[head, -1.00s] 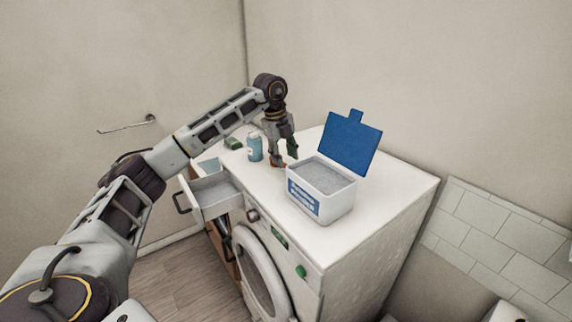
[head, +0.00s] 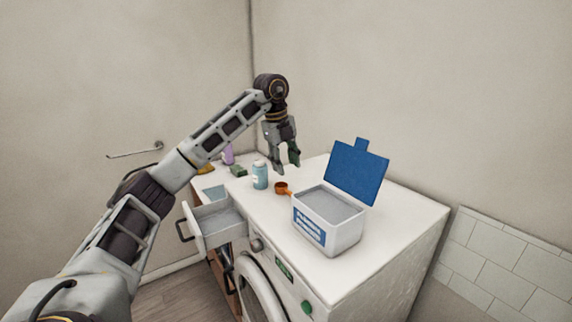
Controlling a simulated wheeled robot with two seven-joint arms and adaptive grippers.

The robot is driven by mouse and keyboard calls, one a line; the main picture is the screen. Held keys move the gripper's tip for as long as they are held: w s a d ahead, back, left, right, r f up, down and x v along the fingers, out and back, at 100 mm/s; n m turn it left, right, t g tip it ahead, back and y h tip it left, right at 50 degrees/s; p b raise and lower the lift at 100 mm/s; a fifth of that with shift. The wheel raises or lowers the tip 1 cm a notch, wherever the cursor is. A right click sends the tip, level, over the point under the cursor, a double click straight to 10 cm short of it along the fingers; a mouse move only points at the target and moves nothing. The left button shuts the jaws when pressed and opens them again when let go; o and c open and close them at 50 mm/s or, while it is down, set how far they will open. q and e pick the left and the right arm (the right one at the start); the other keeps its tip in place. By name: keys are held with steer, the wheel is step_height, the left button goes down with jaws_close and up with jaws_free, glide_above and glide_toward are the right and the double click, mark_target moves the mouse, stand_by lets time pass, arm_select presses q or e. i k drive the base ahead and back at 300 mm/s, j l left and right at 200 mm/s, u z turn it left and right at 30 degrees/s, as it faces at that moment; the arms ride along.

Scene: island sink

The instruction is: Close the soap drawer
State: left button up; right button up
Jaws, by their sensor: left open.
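The soap drawer (head: 217,221) is pulled out from the front left of the washing machine (head: 379,262). It has a dark handle (head: 182,231) on its front, and its inside looks pale grey. My left gripper (head: 287,168) is open and empty, pointing down above the machine's top, behind and to the right of the drawer. It is apart from the drawer. My right gripper is out of view.
An orange scoop (head: 282,188) lies on the machine top under my left gripper. A blue-capped-lid detergent box (head: 328,222) stands open to its right. A teal bottle (head: 260,175), a green sponge (head: 239,171) and a purple bottle (head: 228,155) stand to the left.

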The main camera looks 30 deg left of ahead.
mark_target(212, 225)
steer(key=u, duration=1.9)
